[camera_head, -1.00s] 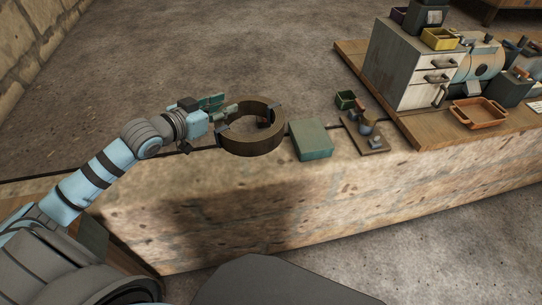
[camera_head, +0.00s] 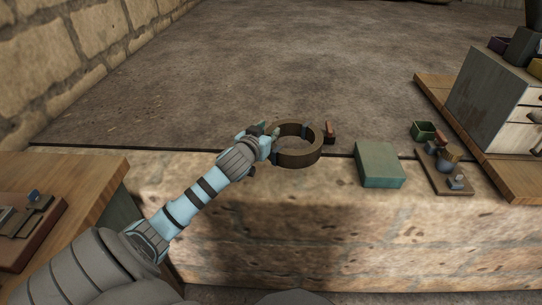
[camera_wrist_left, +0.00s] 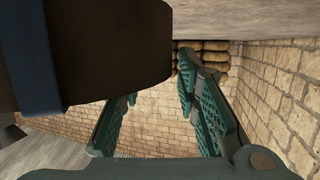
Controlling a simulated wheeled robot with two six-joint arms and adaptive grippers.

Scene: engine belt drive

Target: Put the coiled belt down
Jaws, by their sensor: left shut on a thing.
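The coiled belt (camera_head: 298,159) is a thick brown ring with dark bands, in the middle of the head view. It overlaps the near edge of the dark slab top; whether it touches the surface I cannot tell. My left gripper (camera_head: 273,136) is shut on the ring's left wall. In the left wrist view the belt (camera_wrist_left: 118,55) fills the upper left as a dark curved wall, with the green gripper fingers (camera_wrist_left: 160,95) beside and below it. The contact itself is hidden there. My right gripper is not in view.
A green box (camera_head: 380,165) sits right of the belt, and a small red-brown item (camera_head: 329,131) stands just behind it. Further right are a small green bin (camera_head: 423,131), a board with parts (camera_head: 440,175) and a drawer cabinet (camera_head: 490,105). The slab (camera_head: 290,70) behind is clear.

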